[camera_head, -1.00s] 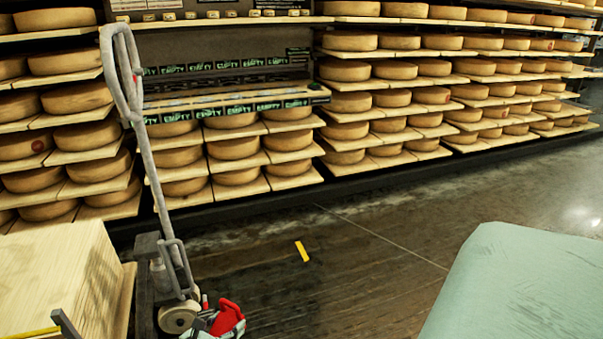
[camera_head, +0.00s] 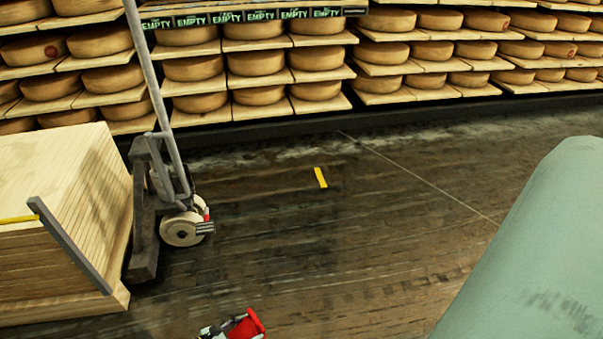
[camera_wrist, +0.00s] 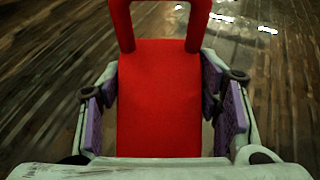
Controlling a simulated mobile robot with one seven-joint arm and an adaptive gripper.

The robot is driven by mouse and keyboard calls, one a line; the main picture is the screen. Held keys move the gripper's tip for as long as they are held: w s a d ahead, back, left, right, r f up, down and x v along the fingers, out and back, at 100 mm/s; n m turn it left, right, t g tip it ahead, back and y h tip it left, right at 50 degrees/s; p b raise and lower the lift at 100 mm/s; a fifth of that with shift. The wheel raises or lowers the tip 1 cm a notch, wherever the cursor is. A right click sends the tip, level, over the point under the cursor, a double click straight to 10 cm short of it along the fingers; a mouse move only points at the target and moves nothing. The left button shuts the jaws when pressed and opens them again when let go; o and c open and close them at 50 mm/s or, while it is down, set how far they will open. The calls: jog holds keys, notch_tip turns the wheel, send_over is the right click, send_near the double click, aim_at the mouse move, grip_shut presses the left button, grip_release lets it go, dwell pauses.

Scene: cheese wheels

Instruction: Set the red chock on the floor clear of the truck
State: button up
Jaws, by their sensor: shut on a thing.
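The red chock (camera_wrist: 158,95) with its loop handle fills the middle of the wrist view, between the purple-padded fingers of my gripper (camera_wrist: 164,103). My gripper is shut on it. The chock also shows at the bottom edge of the head view (camera_head: 249,326), partly cut off, with part of my gripper (camera_head: 218,331) beside it. The grey truck (camera_head: 170,180) stands at left with its upright handle and a pale wheel (camera_head: 182,229). In the head view the chock appears apart from the truck, with floor between them. I cannot tell its exact height above the floor.
A stack of pale boards (camera_head: 65,200) stands left of the truck. Shelves of cheese wheels (camera_head: 255,63) line the back. A yellow floor mark (camera_head: 320,177) lies right of the truck. The dark floor (camera_head: 340,250) in the middle is clear.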

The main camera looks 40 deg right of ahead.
jog(key=shift+f, duration=0.5)
jog(key=s+d, duration=0.2)
jog(key=d, duration=0.2)
jog(key=s+d+f, duration=0.1)
jog(key=s+d, duration=0.2)
jog(key=d, duration=0.1)
jog(key=s+d+b, duration=0.1)
jog(key=s+d, duration=0.1)
jog(key=d, duration=0.3)
jog(key=shift+s+f, duration=0.2)
jog(key=shift+s, duration=0.1)
jog(key=shift+s+d+f+b, duration=0.1)
jog(key=shift+d+f+b, duration=0.1)
jog(key=shift+f+b, duration=0.55)
jog(key=shift+s+d+f+b, duration=0.15)
jog(key=shift+f+b, duration=0.15)
jog(key=shift+f, duration=0.7)
jog(key=shift+w, duration=0.1)
jog(key=shift+f, duration=0.15)
jog(key=o, duration=1.5)
